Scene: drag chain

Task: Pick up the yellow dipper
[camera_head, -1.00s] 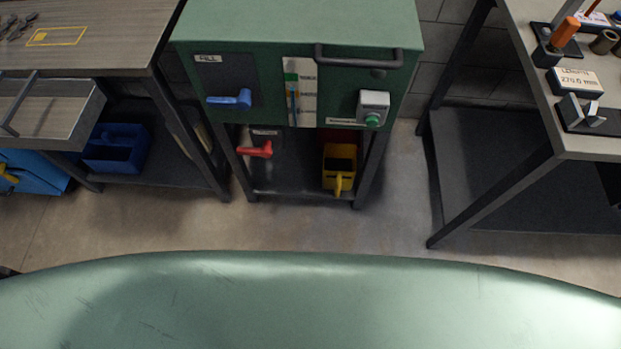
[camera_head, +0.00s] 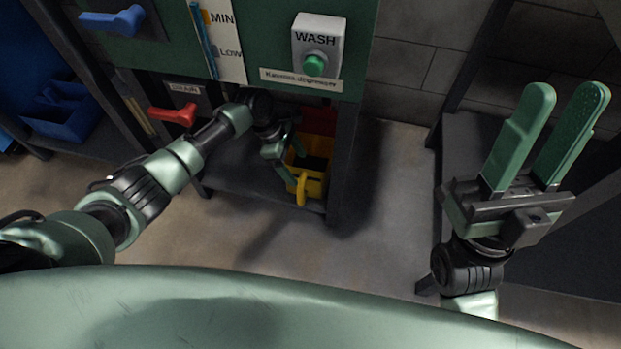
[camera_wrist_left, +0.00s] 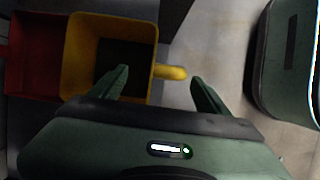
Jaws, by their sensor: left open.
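The yellow dipper (camera_head: 312,187) is a box-shaped scoop with a stub handle, sitting on the low shelf under the green machine. In the left wrist view the dipper (camera_wrist_left: 82,52) lies beyond my fingers, its handle (camera_wrist_left: 171,72) pointing right. My left gripper (camera_head: 287,157) is open beside the dipper, partly overlapping it in the head view. In the left wrist view my left gripper (camera_wrist_left: 158,82) has its fingertips on either side of the handle, with nothing clamped. My right gripper (camera_head: 571,92) is open and empty, raised at the right.
A red container (camera_wrist_left: 32,45) sits against the dipper's far side. The green machine (camera_head: 265,50) overhangs the shelf, with a red drain lever (camera_head: 174,115), a blue lever (camera_head: 115,20) and a green wash button (camera_head: 314,65). Bare floor (camera_head: 385,200) lies to the right.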

